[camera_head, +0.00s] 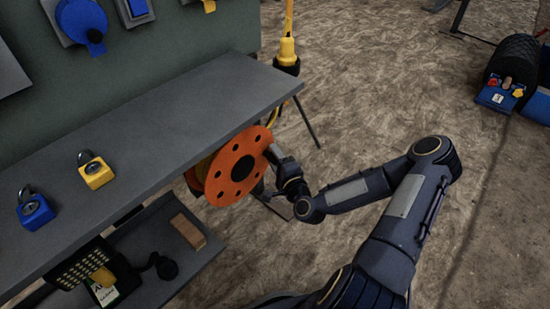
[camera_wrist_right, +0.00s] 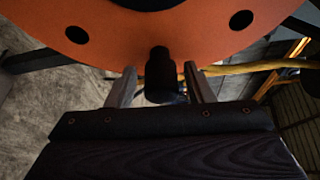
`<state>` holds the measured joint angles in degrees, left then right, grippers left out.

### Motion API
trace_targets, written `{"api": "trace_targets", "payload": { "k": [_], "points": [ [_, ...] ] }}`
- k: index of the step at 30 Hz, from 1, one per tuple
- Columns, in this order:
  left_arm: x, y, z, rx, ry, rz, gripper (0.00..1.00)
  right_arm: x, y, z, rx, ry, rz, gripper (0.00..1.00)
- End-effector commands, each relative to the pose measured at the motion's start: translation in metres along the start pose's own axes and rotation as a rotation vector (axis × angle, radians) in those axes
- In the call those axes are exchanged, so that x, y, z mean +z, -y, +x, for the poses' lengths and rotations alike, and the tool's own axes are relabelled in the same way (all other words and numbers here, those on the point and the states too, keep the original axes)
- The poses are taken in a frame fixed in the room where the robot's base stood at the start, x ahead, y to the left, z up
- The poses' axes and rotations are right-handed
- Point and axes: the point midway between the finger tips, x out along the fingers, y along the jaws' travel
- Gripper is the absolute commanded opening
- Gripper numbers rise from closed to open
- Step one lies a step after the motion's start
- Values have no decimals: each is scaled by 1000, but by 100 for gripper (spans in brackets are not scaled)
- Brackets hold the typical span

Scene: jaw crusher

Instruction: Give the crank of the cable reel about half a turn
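The cable reel has an orange disc with holes (camera_head: 236,166) and stands at the front edge of the grey bench. In the right wrist view the orange disc (camera_wrist_right: 190,32) fills the top, and the black crank handle (camera_wrist_right: 161,75) sticks out from its lower rim. My right gripper (camera_head: 272,154) is at the right side of the disc. In the wrist view the right gripper (camera_wrist_right: 160,88) is open, with one finger on each side of the handle and a small gap on both sides. In the head view the handle is hidden by the gripper. My left gripper is not in view.
The grey bench top (camera_head: 165,125) carries a yellow padlock (camera_head: 96,173) and a blue padlock (camera_head: 35,211). A lower shelf (camera_head: 160,247) is beneath it. A yellow cable (camera_wrist_right: 240,68) runs behind the handle. A motor-like machine (camera_head: 512,72) stands far right. The floor between is clear.

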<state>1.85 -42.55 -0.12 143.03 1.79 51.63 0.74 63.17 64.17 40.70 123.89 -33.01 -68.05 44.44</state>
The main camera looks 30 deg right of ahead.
Motion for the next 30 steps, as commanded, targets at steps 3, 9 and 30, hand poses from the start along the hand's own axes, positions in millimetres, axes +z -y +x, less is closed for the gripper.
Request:
{"api": "trace_targets", "payload": {
  "k": [3,9,30],
  "points": [
    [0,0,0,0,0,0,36,0,1,0,-2,-1,0,47],
    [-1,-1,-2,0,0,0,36,-1,1,-5,-1,-3,0,47],
    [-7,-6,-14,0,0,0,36,0,0,-78,-2,-1,0,47]
  ]
}}
